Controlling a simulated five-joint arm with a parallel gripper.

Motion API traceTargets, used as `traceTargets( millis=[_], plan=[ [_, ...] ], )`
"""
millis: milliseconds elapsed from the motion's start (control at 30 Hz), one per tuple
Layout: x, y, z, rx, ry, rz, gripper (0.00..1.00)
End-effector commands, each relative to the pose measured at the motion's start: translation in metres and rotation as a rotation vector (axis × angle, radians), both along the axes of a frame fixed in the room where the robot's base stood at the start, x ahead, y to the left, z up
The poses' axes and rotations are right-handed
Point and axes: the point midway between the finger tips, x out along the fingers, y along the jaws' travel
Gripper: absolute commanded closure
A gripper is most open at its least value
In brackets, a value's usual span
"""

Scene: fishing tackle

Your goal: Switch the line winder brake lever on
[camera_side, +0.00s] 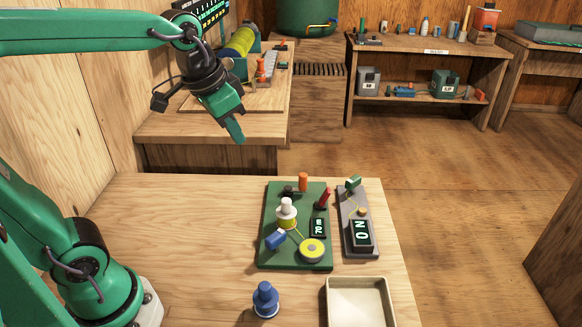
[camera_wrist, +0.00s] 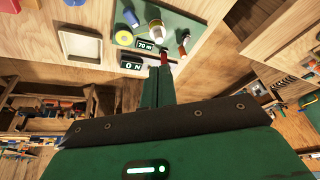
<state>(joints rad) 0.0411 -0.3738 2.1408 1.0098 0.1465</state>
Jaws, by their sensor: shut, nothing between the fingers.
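The line winder (camera_side: 274,240) is a green board on the table with a white-and-yellow spool (camera_side: 286,212), a yellow disc (camera_side: 312,250) and a blue block. Its small display (camera_side: 318,227) reads 70 m. A red-tipped lever (camera_side: 323,198) stands tilted beside the display; I take it for the brake lever. My gripper (camera_side: 236,132) is shut and empty, in the air above and left of the winder. In the wrist view its fingers (camera_wrist: 158,84) partly cover the grey plate.
A cream tray (camera_side: 333,305) and a blue knobbed piece (camera_side: 265,298) stand at the table's front. An orange cylinder (camera_side: 303,181) stands at the board's back edge. The table left of the winder is clear. A wooden bench (camera_side: 210,125) with tackle stands behind my gripper.

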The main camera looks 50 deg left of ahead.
Motion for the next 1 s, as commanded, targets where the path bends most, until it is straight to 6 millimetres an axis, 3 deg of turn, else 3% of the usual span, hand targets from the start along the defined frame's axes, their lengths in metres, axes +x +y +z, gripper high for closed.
traceTargets(
  millis=[500,1000],
  plan=[
    [0.085,-0.017,0.002,0.044,0.105,-0.15,1.0],
    [0.163,-0.039,-0.025,0.077,0.202,-0.298,1.0]
  ],
)
